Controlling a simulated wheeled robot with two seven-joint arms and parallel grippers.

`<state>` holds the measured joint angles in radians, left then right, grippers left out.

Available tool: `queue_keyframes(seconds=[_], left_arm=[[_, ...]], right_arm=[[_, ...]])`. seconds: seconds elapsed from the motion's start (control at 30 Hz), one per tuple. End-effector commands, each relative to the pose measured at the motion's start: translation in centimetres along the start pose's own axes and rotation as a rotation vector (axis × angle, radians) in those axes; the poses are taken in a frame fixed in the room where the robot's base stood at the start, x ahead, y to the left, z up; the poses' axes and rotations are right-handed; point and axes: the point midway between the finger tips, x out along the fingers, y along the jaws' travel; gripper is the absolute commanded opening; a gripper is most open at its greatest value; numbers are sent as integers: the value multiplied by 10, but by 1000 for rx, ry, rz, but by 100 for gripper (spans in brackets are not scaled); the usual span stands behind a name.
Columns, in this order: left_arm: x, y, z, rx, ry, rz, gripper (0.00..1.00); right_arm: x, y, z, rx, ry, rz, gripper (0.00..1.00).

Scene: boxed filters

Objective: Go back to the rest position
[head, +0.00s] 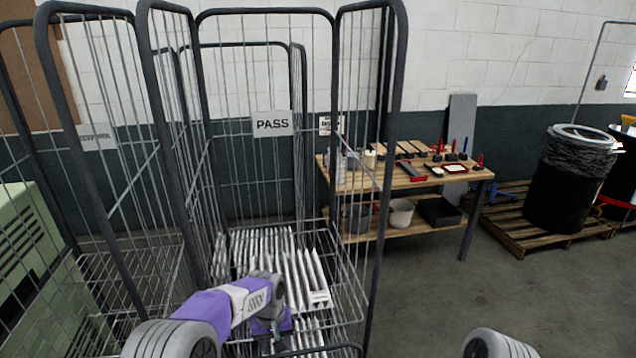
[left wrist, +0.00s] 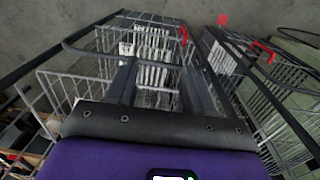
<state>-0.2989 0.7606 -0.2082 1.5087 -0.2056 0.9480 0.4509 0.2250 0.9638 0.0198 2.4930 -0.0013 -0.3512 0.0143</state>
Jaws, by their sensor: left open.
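My left arm reaches from the bottom left into the wire cage (head: 366,150) with the PASS sign (head: 272,124). My left gripper (left wrist: 160,72) is open, with its two dark fingers apart and nothing seen between them. In the head view its fingers are mostly hidden below the purple wrist. White filters (head: 262,246) stand in rows in the cage, in front of and under the wrist. They also show beyond the fingers in the left wrist view (left wrist: 152,44). Only a piece of my right arm shows at the bottom edge; its gripper is out of view.
A second wire cage (head: 100,150) stands at the left, beside a green machine (head: 35,245). A wooden workbench (head: 400,183) with tools stands right of the PASS cage. A black bin (head: 570,185) stands on a pallet (head: 520,232). The floor (head: 470,295) at right is clear.

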Motion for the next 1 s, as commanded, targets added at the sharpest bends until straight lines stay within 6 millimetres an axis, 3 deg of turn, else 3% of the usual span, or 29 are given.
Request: queue_keyframes(seconds=[0.03, 0.27, 0.37, 0.5, 0.6, 0.7, 0.8, 1.0], left_arm=[[23, -3, 4, 3, -11, 11, 52], [107, -12, 32, 24, -35, 81, 52], [156, -18, 54, 29, -48, 123, 52], [243, -29, 109, 19, -65, 203, 52], [294, -36, 156, 1, -62, 258, 52], [326, -40, 196, -20, -51, 294, 52], [342, -44, 227, -36, -38, 314, 52], [350, -47, 251, -51, -19, 326, 52]], right_arm=[[8, 3, -1, 0, 2, 0, 0], [31, 11, -3, -1, 3, 0, 0], [45, 16, -3, 0, 2, 0, 0], [75, 28, -4, 0, 2, 0, 0], [96, 36, -6, 0, 2, 0, 0], [113, 42, -6, 0, 2, 0, 0], [124, 46, -7, 0, 2, 0, 0], [131, 49, -7, 0, 2, 0, 0]])
